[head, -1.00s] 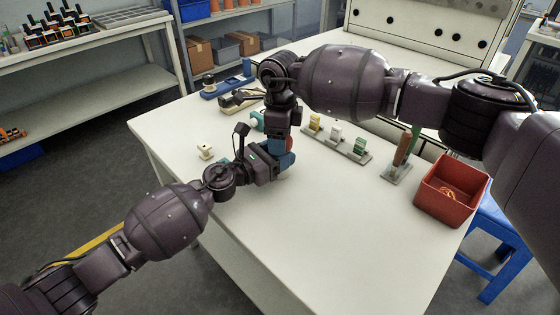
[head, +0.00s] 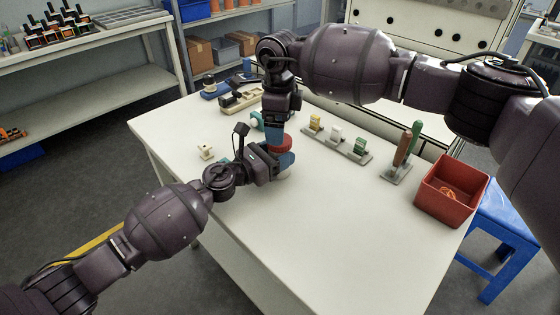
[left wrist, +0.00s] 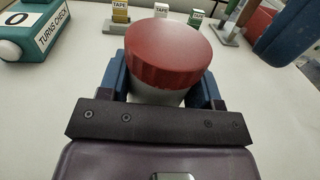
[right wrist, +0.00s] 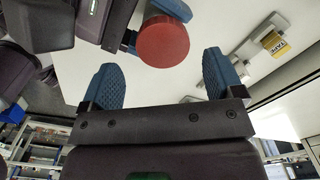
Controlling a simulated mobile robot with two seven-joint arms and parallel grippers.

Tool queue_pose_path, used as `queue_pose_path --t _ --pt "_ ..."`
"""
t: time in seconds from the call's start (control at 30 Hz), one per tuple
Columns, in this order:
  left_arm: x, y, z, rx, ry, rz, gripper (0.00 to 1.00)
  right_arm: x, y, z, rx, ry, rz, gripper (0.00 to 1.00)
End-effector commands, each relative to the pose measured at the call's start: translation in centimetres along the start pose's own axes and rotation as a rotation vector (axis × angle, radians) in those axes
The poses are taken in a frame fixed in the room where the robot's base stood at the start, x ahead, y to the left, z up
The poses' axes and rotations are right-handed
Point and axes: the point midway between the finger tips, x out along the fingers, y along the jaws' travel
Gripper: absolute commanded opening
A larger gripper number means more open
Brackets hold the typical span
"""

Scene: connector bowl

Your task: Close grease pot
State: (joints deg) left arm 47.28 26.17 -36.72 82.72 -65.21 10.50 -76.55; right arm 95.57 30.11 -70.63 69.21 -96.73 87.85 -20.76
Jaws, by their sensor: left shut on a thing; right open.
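The grease pot (left wrist: 158,97) is a pale round pot, upright between the blue fingers of my left gripper (left wrist: 163,88) in the left wrist view. A red ribbed lid (left wrist: 165,52) sits on top of it and looks level; I cannot tell how tight it is. In the head view my left gripper (head: 284,160) is shut on the pot, under the red lid (head: 283,142). My right gripper (head: 277,128) is just above the lid. In the right wrist view my right gripper (right wrist: 160,75) is open and empty, with the red lid (right wrist: 164,42) just beyond its fingertips.
A teal "TURNS CHECK" box (left wrist: 37,30) showing 0 stands left of the pot. A rack with tape pieces (head: 337,143), a stand with brown and green handles (head: 397,172) and a red bin (head: 450,191) lie to the right. The front of the white table (head: 340,230) is clear.

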Motion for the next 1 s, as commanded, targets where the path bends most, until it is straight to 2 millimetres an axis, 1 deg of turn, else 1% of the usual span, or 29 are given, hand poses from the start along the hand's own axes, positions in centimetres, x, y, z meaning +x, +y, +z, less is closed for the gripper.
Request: queue_pose_path --t 0.1,0.3,0.4,0.7,0.8,1.0 --pt "0.0 -0.1 0.0 0.000 0.000 -0.002 0.00 -0.6 -0.1 -0.1 0.002 0.001 0.000 0.87" --pt "0.0 -0.1 0.0 -0.001 -0.001 -0.003 0.00 -0.5 -0.1 -0.2 0.004 0.002 0.000 0.87" --pt "0.0 -0.1 0.0 -0.001 -0.001 -0.003 0.00 -0.7 -0.1 -0.2 -0.005 0.002 -0.001 0.72" --pt "0.0 -0.2 0.0 -0.001 -0.001 -0.004 0.00 -3.6 -0.2 0.0 -0.165 0.002 0.000 0.72" --pt "0.0 -0.2 0.0 -0.001 -0.001 -0.004 0.00 -4.0 -0.2 -0.1 -0.187 0.004 -0.001 0.72" --pt "0.0 -0.2 0.0 -0.001 -0.001 -0.004 0.00 -4.0 -0.2 -0.1 -0.189 0.004 -0.002 0.72"
